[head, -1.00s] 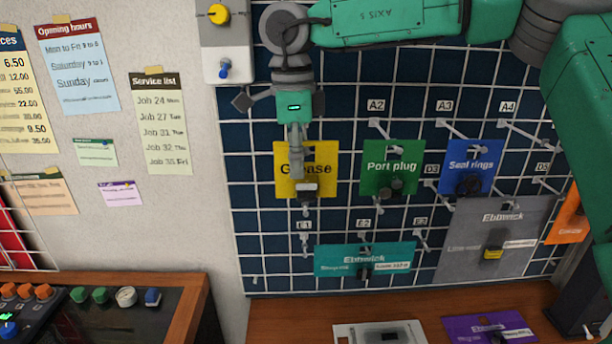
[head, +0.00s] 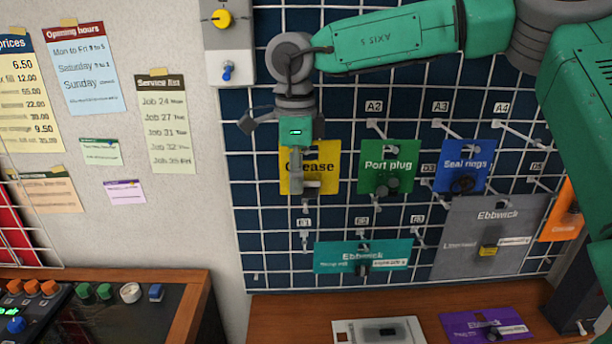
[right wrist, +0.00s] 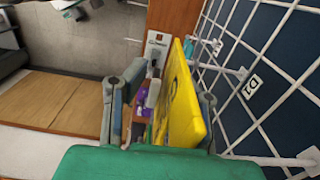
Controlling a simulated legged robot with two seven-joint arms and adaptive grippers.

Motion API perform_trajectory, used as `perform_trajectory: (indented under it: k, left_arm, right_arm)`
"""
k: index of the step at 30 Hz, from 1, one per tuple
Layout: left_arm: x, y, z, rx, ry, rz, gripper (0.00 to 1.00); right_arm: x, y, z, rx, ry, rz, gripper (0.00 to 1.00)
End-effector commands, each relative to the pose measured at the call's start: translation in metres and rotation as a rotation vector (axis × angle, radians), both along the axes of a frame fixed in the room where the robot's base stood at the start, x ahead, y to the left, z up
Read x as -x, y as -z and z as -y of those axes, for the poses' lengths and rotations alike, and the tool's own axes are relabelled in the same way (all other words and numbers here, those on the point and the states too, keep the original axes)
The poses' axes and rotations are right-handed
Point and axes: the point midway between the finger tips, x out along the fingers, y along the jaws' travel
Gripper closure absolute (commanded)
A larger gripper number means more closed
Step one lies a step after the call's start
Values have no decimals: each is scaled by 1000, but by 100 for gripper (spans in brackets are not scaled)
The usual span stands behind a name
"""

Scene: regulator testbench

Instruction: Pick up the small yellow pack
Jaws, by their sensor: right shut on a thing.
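The small yellow pack (head: 326,174), labelled "Grease", is at the upper left of the wall grid, left of the green pack. My right gripper (head: 304,186) comes down over its left part from above and is shut on it. In the right wrist view the yellow pack (right wrist: 182,108) stands edge-on between the fingers, close to the grid. The fingers cover part of its label. I cannot tell whether its hook still carries it. My left gripper is not in view.
The green Port plug pack (head: 376,176) hangs close on the right, then the blue Seal rings pack (head: 452,180). A teal pack (head: 335,257) and a large grey pack (head: 462,230) hang lower. Bare hooks stick out of the grid (head: 270,265). A wooden counter (head: 290,310) lies below.

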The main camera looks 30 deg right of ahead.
Motion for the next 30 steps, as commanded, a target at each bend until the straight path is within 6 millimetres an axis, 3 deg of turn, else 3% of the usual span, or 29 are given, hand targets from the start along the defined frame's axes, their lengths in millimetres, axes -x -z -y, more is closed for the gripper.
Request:
perform_trajectory:
  k: [7, 12, 20, 30]
  left_arm:
    - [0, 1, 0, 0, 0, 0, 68]
    - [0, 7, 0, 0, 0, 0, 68]
    - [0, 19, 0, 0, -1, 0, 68]
    - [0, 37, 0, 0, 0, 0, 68]
  right_arm:
    - [-1, -2, 1, 3, 3, -2, 100]
    - [0, -15, 1, 1, 2, -1, 100]
    - [42, -13, -24, 3, -2, -1, 100]
    - [112, -12, -68, 5, -3, -2, 100]
